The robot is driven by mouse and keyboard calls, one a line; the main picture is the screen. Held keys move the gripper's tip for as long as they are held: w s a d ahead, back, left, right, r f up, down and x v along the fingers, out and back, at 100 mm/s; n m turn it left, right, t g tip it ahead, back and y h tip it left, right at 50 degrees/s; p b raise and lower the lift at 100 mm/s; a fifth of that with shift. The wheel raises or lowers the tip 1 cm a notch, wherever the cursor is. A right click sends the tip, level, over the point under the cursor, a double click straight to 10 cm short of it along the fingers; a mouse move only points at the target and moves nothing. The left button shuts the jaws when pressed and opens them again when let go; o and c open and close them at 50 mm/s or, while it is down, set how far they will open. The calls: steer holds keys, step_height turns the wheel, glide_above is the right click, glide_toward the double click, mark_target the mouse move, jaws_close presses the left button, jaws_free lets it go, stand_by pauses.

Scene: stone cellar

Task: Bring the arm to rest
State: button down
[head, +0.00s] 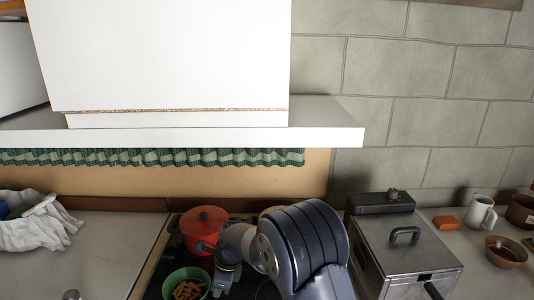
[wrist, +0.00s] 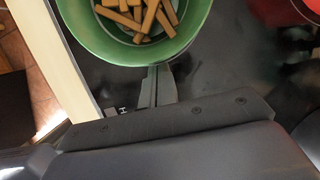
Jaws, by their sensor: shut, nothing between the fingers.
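My arm rises from the bottom middle of the head view, bent over the dark cooktop (head: 245,292). My gripper (head: 222,283) is partly hidden by my own wrist there. In the wrist view my gripper (wrist: 156,75) has its fingers together and empty, pointing at the near side of a green bowl (wrist: 100,50). The bowl holds several brown stick-like pieces (wrist: 140,15). In the head view the green bowl (head: 171,274) is just left of my gripper. I cannot tell whether the fingertips touch the bowl.
A red lidded pot (head: 203,228) stands behind the bowl. A metal fryer-like box (head: 405,255) is right of my arm. A white mug (head: 481,212), an orange block (head: 446,222) and a brown bowl (head: 506,252) are farther right. A white hood (head: 200,136) overhangs the back.

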steer(key=shift+a, duration=0.55)
steer(key=shift+d, duration=0.35)
